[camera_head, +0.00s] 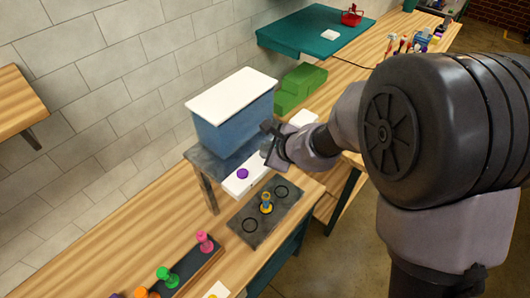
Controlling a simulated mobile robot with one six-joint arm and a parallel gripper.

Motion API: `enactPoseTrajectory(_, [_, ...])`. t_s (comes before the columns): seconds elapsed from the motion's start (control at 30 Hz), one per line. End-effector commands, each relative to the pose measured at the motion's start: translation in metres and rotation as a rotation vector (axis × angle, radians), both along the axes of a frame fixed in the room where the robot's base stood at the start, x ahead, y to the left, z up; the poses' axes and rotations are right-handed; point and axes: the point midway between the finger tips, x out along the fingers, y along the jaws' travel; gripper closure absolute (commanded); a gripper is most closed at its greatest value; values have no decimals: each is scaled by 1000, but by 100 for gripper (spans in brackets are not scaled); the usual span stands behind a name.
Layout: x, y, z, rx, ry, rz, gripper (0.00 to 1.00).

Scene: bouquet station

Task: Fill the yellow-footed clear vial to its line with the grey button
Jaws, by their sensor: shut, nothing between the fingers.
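The yellow-footed vial (266,207) stands upright on a dark grey plate (248,222), between two ring marks. It is small in the view, so I cannot make out its line or its fill level. A blue tank (232,128) with a white lid stands on a grey stand behind the plate. On a white strip (235,187) in front of the tank is a purple button (243,174). I see no grey button; my gripper and arm cover part of the strip. My gripper (268,148) is shut and empty, in front of the tank's right side.
A dark rack (190,270) at the lower left holds pink (205,242), green (167,277) and orange-footed pieces. Green blocks (300,88) sit behind the tank. A teal table (300,38) with a red basket (352,16) is at the back. The wooden bench left of the plate is clear.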

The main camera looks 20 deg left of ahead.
Motion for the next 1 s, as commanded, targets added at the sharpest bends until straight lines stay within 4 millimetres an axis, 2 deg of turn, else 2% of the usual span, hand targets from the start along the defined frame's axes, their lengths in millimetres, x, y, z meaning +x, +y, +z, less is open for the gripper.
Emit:
enactPoseTrajectory(0.57, [0,0,-6,-1,1,0,100])
enactPoseTrajectory(1.0, [0,0,1,-2,0,1,100])
